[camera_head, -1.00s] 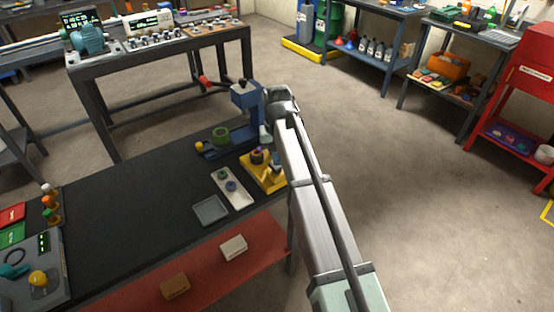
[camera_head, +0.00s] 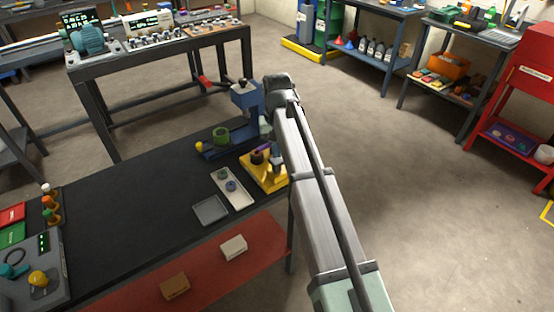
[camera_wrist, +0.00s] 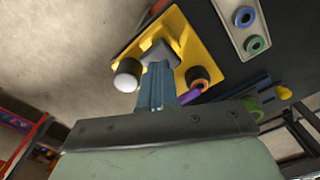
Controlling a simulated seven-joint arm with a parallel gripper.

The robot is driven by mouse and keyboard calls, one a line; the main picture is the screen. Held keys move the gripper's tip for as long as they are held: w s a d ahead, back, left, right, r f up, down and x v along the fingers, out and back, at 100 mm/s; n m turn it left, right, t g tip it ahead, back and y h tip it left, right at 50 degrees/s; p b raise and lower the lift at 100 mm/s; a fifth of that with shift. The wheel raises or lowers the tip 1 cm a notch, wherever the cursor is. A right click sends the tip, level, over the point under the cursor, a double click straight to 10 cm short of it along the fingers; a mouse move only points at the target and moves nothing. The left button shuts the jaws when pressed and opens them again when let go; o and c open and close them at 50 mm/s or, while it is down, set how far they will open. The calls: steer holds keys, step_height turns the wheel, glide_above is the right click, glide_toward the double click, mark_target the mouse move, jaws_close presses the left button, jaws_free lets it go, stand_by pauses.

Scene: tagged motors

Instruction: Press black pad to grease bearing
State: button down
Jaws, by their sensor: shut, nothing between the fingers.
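A yellow fixture (camera_head: 250,171) stands at the right end of the black bench, beside my arm. In the wrist view the yellow fixture (camera_wrist: 203,52) carries a grey block (camera_wrist: 158,53), a white round knob (camera_wrist: 128,75) and an orange-rimmed part with a dark centre (camera_wrist: 197,76). A purple piece (camera_wrist: 190,97) shows beside that part. My gripper (camera_wrist: 156,70) is shut and empty, its fingertips over the fixture near the grey block. I cannot tell if they touch it. I cannot clearly pick out the black pad; my fingers hide part of the fixture.
A pale tray (camera_head: 241,201) holds a green ring (camera_head: 223,174) and a blue ring (camera_head: 231,186). A grey tray (camera_head: 211,210) lies in front. A blue press (camera_head: 245,97) stands behind the fixture. The middle of the bench is clear.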

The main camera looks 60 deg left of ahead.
stand_by(0.7)
steer(key=shift+f, duration=1.85)
steer(key=shift+r, duration=1.9)
steer(key=shift+f, duration=0.15)
steer(key=shift+f, duration=1.7)
steer(key=shift+r, duration=1.85)
